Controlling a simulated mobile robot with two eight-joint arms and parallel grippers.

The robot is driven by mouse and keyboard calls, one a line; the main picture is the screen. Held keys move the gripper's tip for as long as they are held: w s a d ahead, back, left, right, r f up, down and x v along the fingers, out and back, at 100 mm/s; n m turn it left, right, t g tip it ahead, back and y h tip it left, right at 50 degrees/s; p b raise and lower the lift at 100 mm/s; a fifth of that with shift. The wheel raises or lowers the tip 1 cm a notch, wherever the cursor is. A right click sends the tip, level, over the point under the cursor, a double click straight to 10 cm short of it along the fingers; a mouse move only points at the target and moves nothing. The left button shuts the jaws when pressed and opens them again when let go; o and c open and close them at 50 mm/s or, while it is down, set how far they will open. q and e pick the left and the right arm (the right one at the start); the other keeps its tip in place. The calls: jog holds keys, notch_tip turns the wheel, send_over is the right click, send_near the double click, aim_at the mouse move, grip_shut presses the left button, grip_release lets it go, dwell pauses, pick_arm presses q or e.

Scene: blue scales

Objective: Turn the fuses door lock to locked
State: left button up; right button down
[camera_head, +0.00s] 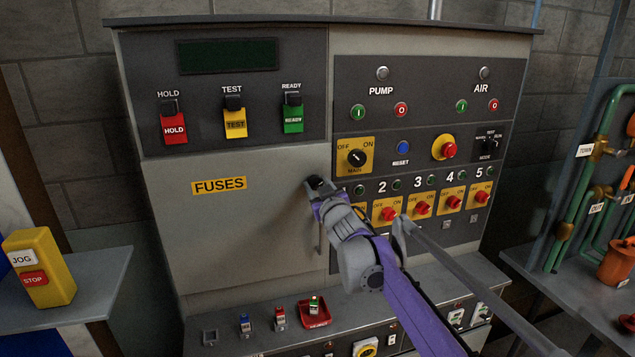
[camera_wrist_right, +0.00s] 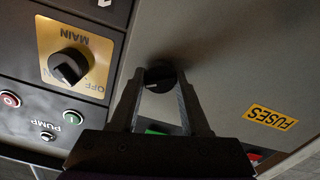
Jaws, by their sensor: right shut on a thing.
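The fuses door (camera_head: 235,240) is a grey panel with a yellow FUSES label (camera_head: 219,186); it appears closed. The label also shows in the wrist view (camera_wrist_right: 271,117). The door lock is a round black knob (camera_wrist_right: 160,74) near the door's upper right edge. My right gripper (camera_head: 317,186) reaches it, and in the wrist view its two fingers (camera_wrist_right: 160,82) are shut on the knob from both sides. In the head view the gripper hides the knob. A small pale mark shows on the knob, but I cannot tell its lock position. My left gripper is out of view.
The MAIN knob (camera_head: 357,158) on its yellow plate sits just right of the lock. Several red switches (camera_head: 422,208) line the panel beyond my right arm.

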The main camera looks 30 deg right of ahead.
jog(key=n+p, duration=0.2)
jog(key=n, duration=0.4)
jog(key=shift+r+n, duration=0.15)
jog(key=shift+n, duration=0.15)
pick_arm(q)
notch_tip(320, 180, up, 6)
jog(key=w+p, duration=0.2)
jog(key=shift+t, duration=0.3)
pick_arm(e)
jog(key=n, duration=0.5)
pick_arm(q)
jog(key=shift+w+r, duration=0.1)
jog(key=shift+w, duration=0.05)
pick_arm(e)
jog(key=shift+f, duration=0.2)
jog(key=shift+c, duration=1.9)
grip_release()
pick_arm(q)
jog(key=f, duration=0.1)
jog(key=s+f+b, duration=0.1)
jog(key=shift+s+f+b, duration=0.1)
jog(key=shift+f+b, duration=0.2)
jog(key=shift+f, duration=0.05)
pick_arm(e)
jog(key=v, duration=1)
jog(key=shift+s+a, duration=0.2)
jog(key=shift+s, duration=0.15)
